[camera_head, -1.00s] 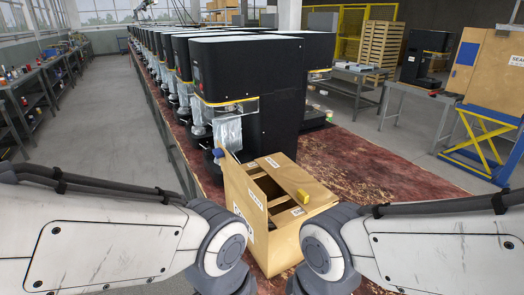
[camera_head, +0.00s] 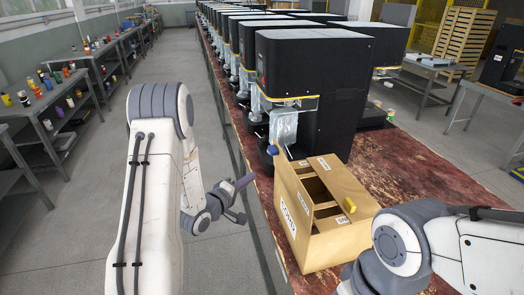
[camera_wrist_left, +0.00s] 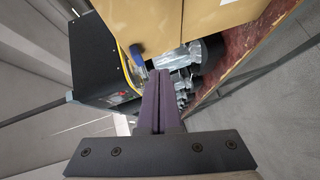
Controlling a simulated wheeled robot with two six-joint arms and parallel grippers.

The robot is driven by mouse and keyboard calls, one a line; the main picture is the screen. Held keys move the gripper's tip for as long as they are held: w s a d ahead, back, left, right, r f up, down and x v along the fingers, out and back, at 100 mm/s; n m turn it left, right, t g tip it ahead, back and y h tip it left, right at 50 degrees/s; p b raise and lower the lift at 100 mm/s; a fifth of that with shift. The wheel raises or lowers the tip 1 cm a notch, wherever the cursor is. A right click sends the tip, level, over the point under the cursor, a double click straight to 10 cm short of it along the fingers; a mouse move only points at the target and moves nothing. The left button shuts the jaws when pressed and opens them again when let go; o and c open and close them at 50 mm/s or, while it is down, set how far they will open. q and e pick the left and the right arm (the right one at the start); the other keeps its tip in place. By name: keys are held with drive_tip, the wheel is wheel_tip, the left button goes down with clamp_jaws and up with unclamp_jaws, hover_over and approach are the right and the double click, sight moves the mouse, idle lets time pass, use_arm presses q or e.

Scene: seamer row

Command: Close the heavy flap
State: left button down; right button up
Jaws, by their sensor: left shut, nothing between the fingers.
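A brown cardboard box (camera_head: 335,245) stands on the red-brown bench, its top partly open with a dark gap. My right gripper is hidden.
Black seamer machines (camera_head: 310,80) line the bench (camera_head: 415,165) behind the box. The aisle floor (camera_head: 75,235) on the left is clear, with a side table (camera_head: 55,95) of small containers beyond. Grey tables stand at the right.

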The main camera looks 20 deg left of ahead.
use_arm(q)
drive_tip(key=s+a+r+n+t, duration=0.1)
drive_tip(key=s+a+n+t, duration=0.1)
drive_tip(key=a+n, duration=0.15)
drive_tip(key=d+p+x, duration=0.1)
drive_tip(key=p+x, duration=0.5)
drive_tip(key=x, duration=0.6)
drive_tip(key=shift+d+r, duration=0.4)
drive_tip(key=shift+d, duration=0.1)
drive_tip(key=shift+w, duration=0.15)
